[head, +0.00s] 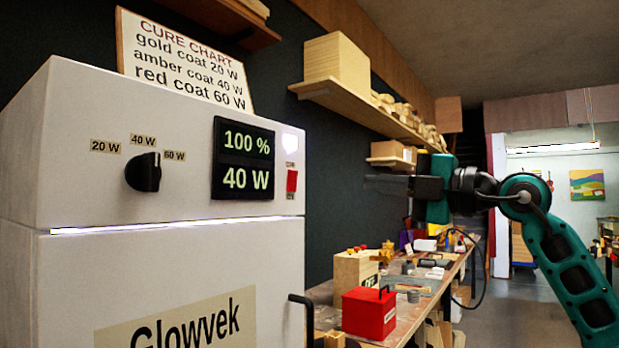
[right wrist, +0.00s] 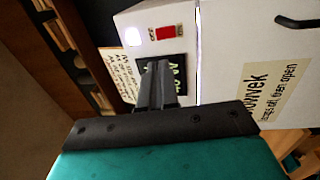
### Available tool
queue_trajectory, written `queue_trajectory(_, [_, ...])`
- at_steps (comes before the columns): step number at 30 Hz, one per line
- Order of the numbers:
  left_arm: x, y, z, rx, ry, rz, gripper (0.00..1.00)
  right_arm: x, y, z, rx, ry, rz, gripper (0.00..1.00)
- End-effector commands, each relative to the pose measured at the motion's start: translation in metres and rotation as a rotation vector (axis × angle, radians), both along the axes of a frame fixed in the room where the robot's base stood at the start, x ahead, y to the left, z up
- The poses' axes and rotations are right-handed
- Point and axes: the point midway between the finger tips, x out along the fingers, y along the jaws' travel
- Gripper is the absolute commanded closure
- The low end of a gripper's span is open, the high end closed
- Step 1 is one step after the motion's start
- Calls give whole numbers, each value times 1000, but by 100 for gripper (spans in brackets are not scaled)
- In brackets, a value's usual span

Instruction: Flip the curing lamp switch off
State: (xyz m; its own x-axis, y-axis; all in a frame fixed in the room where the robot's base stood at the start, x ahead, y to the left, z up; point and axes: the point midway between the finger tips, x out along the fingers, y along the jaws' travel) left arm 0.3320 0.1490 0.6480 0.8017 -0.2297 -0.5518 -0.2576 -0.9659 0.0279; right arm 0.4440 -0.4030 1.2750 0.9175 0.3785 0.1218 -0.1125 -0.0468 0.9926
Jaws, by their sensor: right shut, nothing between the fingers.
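The curing lamp cabinet (head: 180,260) is a white box with a control panel at its top. Its red rocker switch (head: 291,181) sits at the panel's right edge; it also shows in the right wrist view (right wrist: 166,32), beside a small label. The display (head: 244,160) is lit and reads 100 % and 40 W. A bright line of light runs along the seam under the panel. My right gripper (head: 372,181) is shut and empty, to the right of the switch and apart from it. Its fingers (right wrist: 159,75) overlap the display in the wrist view. My left gripper is not in view.
A black knob (head: 143,172) sits on the panel's left, among watt labels. The cure chart (head: 186,62) stands on top. A black door handle (head: 303,302) juts out low. A workbench (head: 425,306) with a red box (head: 369,313) lies behind; a shelf (head: 360,103) hangs above.

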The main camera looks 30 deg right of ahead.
Motion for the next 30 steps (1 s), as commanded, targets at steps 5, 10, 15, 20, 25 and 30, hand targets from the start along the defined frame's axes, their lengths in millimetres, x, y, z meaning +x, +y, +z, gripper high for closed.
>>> queue_trajectory(5, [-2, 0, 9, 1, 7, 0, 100, 15, 6, 6, 2, 0, 1, 100])
queue_trajectory(10, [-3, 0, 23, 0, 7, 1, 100, 40, 17, 11, 4, -2, 3, 100])
queue_trajectory(15, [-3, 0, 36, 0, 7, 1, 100, 70, 30, 15, 2, -2, 5, 100])
queue_trajectory(20, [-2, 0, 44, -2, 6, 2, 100, 98, 42, 17, 3, -2, 4, 100])
queue_trajectory(25, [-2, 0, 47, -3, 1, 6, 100, 118, 50, 17, 1, -1, 2, 100])
queue_trajectory(30, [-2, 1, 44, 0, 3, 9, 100, 126, 53, 17, -1, -1, 1, 100])
